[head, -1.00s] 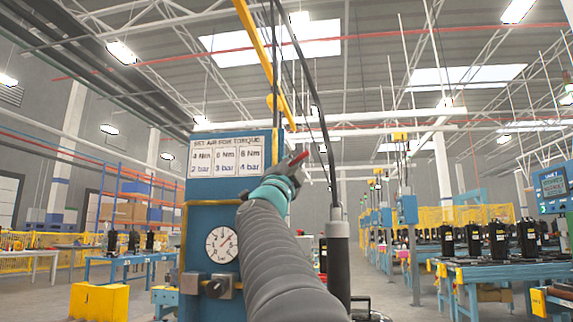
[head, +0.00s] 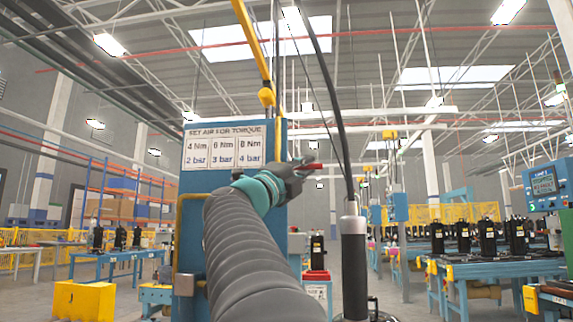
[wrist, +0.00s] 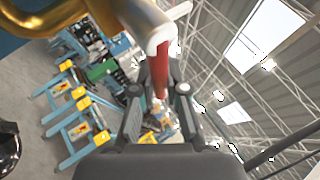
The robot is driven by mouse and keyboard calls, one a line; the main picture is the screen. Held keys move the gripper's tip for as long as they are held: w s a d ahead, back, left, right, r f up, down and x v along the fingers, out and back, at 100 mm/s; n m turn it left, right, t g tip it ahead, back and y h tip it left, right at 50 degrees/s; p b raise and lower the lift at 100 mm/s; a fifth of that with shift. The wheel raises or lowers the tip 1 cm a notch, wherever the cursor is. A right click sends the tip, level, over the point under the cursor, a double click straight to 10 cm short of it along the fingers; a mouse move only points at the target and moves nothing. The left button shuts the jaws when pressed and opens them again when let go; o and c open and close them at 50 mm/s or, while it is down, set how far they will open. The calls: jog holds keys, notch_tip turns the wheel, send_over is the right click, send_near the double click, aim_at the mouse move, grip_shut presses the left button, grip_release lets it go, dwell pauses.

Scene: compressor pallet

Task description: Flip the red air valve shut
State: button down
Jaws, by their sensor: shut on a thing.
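The red air valve's lever (head: 313,166) sticks out to the right of the blue panel (head: 190,215) in the head view and lies about level. In the wrist view the red lever (wrist: 162,65) runs down from a pale metal valve end (wrist: 150,25) on a yellow-gold pipe (wrist: 50,18). My gripper (wrist: 160,92) has a finger on each side of the lever and is shut on it. In the head view my gripper (head: 295,172) is at the panel's right edge. The valve body is hidden there behind my gripper.
A torque sign (head: 222,145) is on the panel. A dark grey cylinder (head: 353,265) with a black hose stands close to the right of my arm. A yellow block (head: 90,300) is on the floor at left. Work tables (head: 470,270) stand at right.

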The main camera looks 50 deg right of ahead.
jog(key=shift+f, duration=0.1)
jog(key=c, duration=1.2)
grip_release()
jog(key=v, duration=1.2)
